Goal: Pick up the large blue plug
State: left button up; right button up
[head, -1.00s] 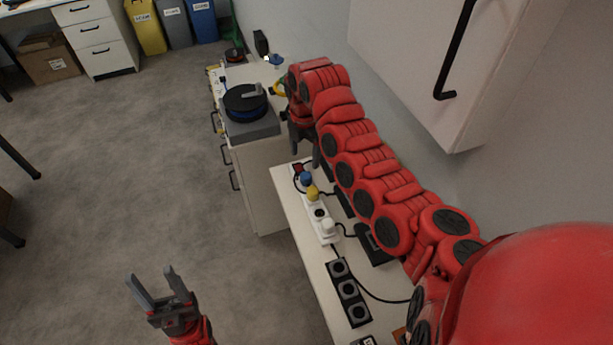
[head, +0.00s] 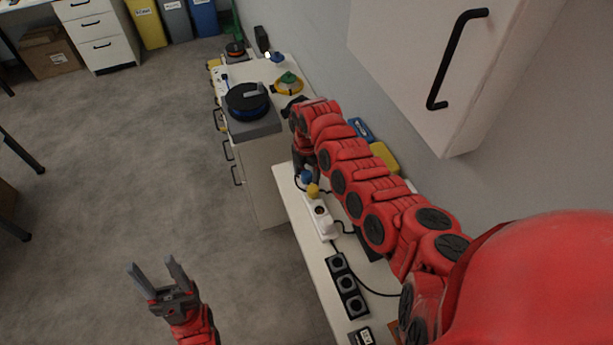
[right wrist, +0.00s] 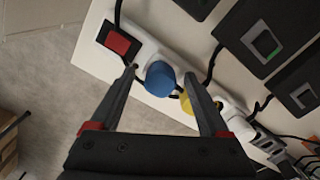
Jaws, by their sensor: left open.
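The large blue plug (head: 306,177) sits in a white power strip (head: 314,205) on the narrow white bench along the wall. In the right wrist view the blue plug (right wrist: 160,78) shows between the spread fingers of my right gripper (right wrist: 161,71), with a gap on each side. The right gripper is open. Whether the fingertips reach down beside the plug is hard to tell. In the head view my right arm partly hides that gripper. My left gripper (head: 152,263) is open and empty, over the floor at the lower left.
Dark adapters (right wrist: 262,40) and cables lie close by. A black socket block (head: 346,285) is nearer me. A wall cabinet (head: 425,60) hangs above right.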

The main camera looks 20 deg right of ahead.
aim_at(305, 175)
grip_shut()
dwell(0.5)
jog(key=shift+w+r+b, duration=0.1)
jog(key=shift+r+b, duration=0.3)
jog(key=shift+r, duration=0.2)
jog(key=shift+s+a+r+b, duration=0.2)
jog(key=shift+r+b, duration=0.1)
jog(key=shift+r, duration=0.25)
jog(key=shift+s+a+r+b, duration=0.15)
jog(key=shift+r+b, duration=0.15)
jog(key=shift+r, duration=0.25)
jog(key=s+a+r, duration=0.1)
jog(key=s+a, duration=0.7)
jog(key=a, duration=0.4)
jog(key=shift+s+a+r, duration=0.25)
jog(key=shift+r, duration=0.1)
